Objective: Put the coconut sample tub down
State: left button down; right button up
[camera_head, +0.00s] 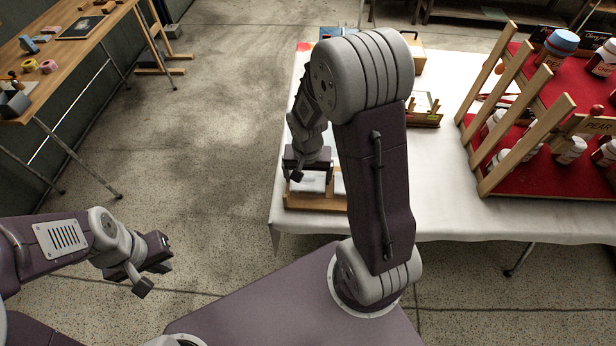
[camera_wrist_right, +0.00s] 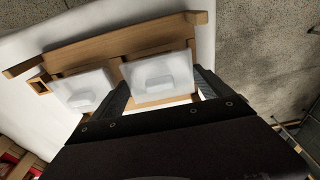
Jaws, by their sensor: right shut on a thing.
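My right gripper (camera_head: 307,168) is at the near left corner of the white table. In the right wrist view its jaws (camera_wrist_right: 164,92) are shut on a white, square-lidded sample tub (camera_wrist_right: 158,68). This tub also shows in the head view (camera_head: 309,183), at a wooden tray (camera_head: 318,203). A second white tub (camera_wrist_right: 84,90) sits beside it, partly hidden behind my arm in the head view. No flavour label is readable. I cannot tell whether the held tub touches the tray floor. My left gripper (camera_head: 150,270) is open and empty, over the floor.
A red tiered wooden rack (camera_head: 520,165) with several jars stands on the right of the white table (camera_head: 440,180). A small wooden stand (camera_head: 424,118) is behind my right arm. A wooden table (camera_head: 75,62) with small items is at the far left, with clear floor between.

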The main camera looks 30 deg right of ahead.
aim_at(308, 185)
jog(key=shift+s, duration=0.1)
jog(key=shift+f, duration=0.15)
jog(key=o, duration=1.1)
jog(key=shift+o, duration=0.2)
jog(key=shift+r, duration=0.3)
notch_tip(308, 185, up, 12)
jog(key=s+p, duration=0.1)
jog(key=p, duration=0.3)
jog(key=s+a+f+n+y, duration=0.1)
jog(key=s+a+f+n, duration=0.3)
jog(key=s+a+n, duration=0.1)
jog(key=shift+s+f+n+b, duration=0.25)
jog(key=shift+s+n, duration=0.35)
jog(key=shift+s, duration=0.65)
